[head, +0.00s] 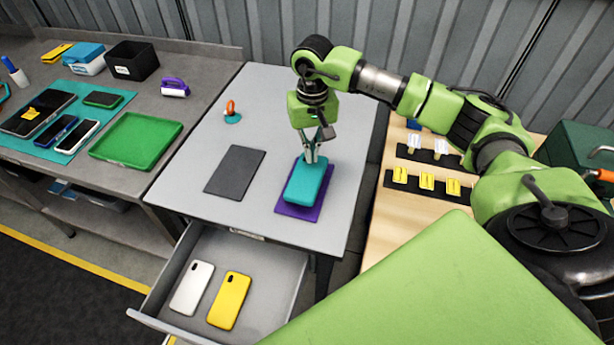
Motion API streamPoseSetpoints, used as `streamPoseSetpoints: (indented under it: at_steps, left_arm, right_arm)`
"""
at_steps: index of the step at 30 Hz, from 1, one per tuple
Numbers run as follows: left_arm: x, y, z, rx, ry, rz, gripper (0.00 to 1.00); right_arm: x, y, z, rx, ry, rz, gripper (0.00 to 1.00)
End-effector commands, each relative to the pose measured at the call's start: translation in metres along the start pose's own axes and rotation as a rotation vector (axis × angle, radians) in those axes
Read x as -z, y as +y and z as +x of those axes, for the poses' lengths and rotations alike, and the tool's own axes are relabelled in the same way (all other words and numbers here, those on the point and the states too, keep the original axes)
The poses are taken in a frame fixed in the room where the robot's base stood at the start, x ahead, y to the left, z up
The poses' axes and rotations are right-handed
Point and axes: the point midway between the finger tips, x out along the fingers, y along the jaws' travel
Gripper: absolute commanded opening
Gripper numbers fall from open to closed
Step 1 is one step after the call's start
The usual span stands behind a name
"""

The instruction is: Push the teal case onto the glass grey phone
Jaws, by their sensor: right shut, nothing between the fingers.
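The teal case (305,184) lies on a purple mat (297,211) on the grey table. My right gripper (311,160) is shut and empty, pointing down at the far end of the teal case. Its fingertips are at or just above the case; I cannot tell if they touch it. My left gripper is not in view.
A dark grey mat (235,173) lies left of the case. An open drawer (263,263) below holds a white case (191,287) and a yellow case (229,300). A green tray (136,139) stands on the left bench. Yellow clips (427,181) are at right.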

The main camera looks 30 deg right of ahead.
Motion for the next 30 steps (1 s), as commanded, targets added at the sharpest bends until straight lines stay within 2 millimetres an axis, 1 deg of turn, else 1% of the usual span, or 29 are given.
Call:
streamPoseSetpoints:
  at_steps: [30]
  left_arm:
    - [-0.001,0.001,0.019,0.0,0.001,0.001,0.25]
  right_arm:
    - [0.0,0.0,0.022,0.0,0.0,0.001,0.0]
